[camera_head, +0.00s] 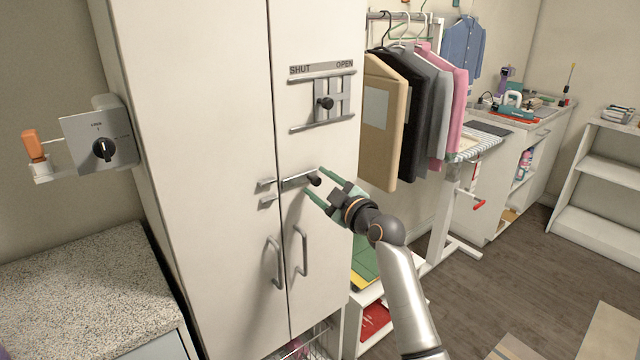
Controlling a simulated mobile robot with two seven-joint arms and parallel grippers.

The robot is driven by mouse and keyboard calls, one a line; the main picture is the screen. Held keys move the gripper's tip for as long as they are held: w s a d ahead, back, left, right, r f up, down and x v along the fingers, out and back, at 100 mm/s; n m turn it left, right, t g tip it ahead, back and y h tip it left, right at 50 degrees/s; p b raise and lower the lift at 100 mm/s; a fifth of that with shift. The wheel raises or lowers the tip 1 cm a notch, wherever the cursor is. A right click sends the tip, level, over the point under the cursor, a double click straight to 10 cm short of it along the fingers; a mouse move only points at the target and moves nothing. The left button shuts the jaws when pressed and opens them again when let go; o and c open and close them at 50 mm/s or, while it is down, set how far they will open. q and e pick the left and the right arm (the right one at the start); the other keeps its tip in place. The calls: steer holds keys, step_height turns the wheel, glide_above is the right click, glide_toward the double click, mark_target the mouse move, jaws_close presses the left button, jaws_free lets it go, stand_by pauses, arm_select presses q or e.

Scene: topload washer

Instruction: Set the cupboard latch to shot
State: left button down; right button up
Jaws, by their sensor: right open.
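The cupboard latch (296,182) is a grey sliding bar with a black knob (314,179), mounted on the right cupboard door. Its left end is close to the seam between the doors. Small grey brackets (266,191) sit on the left door across the seam. I cannot tell whether the bar's tip enters them. My right gripper (315,181) reaches in from the lower right. Its green fingers are open, with the tips on either side of the knob. Contact with the knob cannot be told. My left gripper is not in view.
Above the latch is a second slider (325,102) marked SHUT and OPEN. Two door handles (302,250) stick out below. A dial box (101,142) is at left above a speckled counter (75,280). Hanging clothes (408,115) are close on the right.

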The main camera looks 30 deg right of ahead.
jaws_close()
stand_by(0.5)
stand_by(1.0)
